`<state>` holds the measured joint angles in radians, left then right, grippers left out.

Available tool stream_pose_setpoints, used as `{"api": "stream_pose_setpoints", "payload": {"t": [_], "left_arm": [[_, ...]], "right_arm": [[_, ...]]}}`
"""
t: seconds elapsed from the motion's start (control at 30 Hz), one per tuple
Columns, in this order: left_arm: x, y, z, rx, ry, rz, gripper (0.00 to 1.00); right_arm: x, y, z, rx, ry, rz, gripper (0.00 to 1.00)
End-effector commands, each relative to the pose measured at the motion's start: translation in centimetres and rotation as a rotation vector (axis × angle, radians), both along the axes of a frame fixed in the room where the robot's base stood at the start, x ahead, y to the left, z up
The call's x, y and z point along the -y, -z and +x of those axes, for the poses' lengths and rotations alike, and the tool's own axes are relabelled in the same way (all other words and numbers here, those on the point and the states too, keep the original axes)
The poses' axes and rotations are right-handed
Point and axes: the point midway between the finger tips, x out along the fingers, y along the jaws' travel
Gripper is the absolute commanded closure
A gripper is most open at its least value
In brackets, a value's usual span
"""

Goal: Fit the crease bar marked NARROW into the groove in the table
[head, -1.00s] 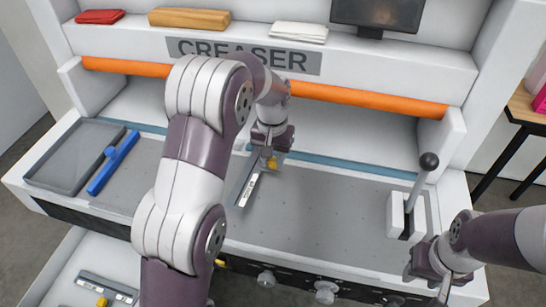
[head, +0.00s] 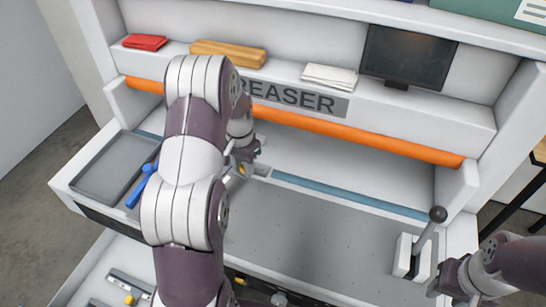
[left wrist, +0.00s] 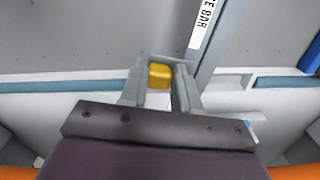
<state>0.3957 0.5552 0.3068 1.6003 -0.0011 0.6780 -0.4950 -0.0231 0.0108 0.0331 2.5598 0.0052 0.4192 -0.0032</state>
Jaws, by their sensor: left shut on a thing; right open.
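The held crease bar (left wrist: 213,52) is a grey strip with a yellow knob (left wrist: 159,76) and a white label. Only "E BAR" shows on the label in the left wrist view, so I cannot read which bar it is. My left gripper (left wrist: 158,88) is shut on the yellow knob. In the head view my left gripper (head: 243,168) is near the back of the table, and my arm hides most of the bar (head: 231,184). I cannot make out the groove clearly. My right gripper (head: 440,290) is open and empty near the lever at right.
The grey table top (head: 310,235) is clear to the right. A teal strip (head: 340,194) runs along its back, with a gap near my left gripper. A lever (head: 428,230), grey tray (head: 115,168) and blue tool (head: 143,186) stand around. Another yellow-knobbed bar (head: 120,280) lies below at left.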

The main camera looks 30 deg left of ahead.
Motion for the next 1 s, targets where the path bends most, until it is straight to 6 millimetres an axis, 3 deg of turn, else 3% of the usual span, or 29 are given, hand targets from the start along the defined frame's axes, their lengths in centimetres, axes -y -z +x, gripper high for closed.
{"api": "stream_pose_setpoints", "payload": {"t": [0.03, 0.2, 0.37, 0.5, 0.6, 0.77, 1.0], "left_arm": [[-1.1, -1.1, -0.6, -0.002, 0.071, -0.001, 1.00], [-4.2, -0.6, -2.1, -0.001, 0.472, -0.001, 1.00], [-5.1, 0.9, -2.0, -0.001, 0.910, 0.001, 1.00], [-5.4, 0.9, -1.3, 0.000, 1.204, 0.002, 1.00], [-5.5, 0.9, -1.1, 0.000, 1.318, 0.001, 1.00], [-5.6, 1.5, -0.4, 0.001, 1.365, 0.002, 1.00], [-5.8, 3.1, 2.4, 0.001, 1.363, 0.003, 1.00]], "right_arm": [[0.0, -1.9, 0.0, 0.000, 0.000, 0.000, 0.57], [0.0, -3.8, 0.0, 0.000, 0.000, 0.000, 0.57], [0.0, -3.6, 0.0, -0.001, 0.000, 0.000, 0.57], [0.0, -3.6, 0.0, -0.001, 0.000, 0.000, 0.57], [0.0, -3.6, 0.0, -0.001, 0.000, 0.000, 0.57], [0.0, -2.9, 0.0, -0.001, 0.000, 0.000, 0.57], [0.0, -1.1, 0.0, -0.001, 0.000, 0.000, 0.57]]}}
